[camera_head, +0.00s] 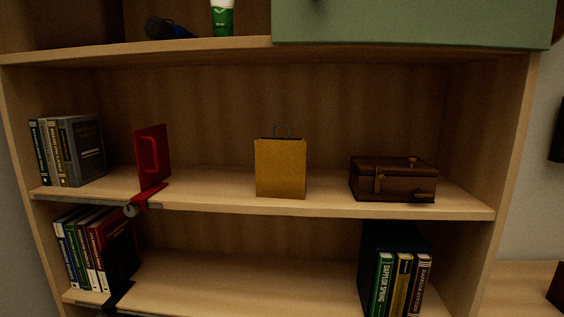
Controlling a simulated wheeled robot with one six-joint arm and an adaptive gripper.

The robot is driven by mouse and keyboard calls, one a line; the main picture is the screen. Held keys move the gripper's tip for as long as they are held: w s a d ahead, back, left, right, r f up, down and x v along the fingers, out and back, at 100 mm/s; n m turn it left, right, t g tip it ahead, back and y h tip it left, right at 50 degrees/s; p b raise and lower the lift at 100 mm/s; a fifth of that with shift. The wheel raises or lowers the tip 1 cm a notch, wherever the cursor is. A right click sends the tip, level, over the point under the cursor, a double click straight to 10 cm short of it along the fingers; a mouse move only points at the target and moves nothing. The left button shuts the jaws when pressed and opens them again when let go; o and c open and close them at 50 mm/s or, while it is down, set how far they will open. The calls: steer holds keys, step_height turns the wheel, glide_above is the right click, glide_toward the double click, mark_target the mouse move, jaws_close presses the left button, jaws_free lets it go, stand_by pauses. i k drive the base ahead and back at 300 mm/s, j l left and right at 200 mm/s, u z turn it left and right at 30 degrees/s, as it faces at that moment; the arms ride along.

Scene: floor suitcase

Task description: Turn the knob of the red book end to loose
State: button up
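The red book end (153,158) stands upright on the left part of the middle shelf, to the right of a row of books and apart from them. Its red foot reaches down to the shelf's front edge, over a grey rail (80,200). A small round light-grey knob (130,210) sits at the front, at the base of the foot. The knob's setting is too small to tell. My gripper is not in view.
Several books (80,150) stand left on the middle shelf. A yellow paper bag (280,168) and a brown wooden box (393,180) stand further right. Below, a black book end (119,255) stands beside books.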

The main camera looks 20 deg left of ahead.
mark_target(132, 210)
steer(key=u, duration=1.9)
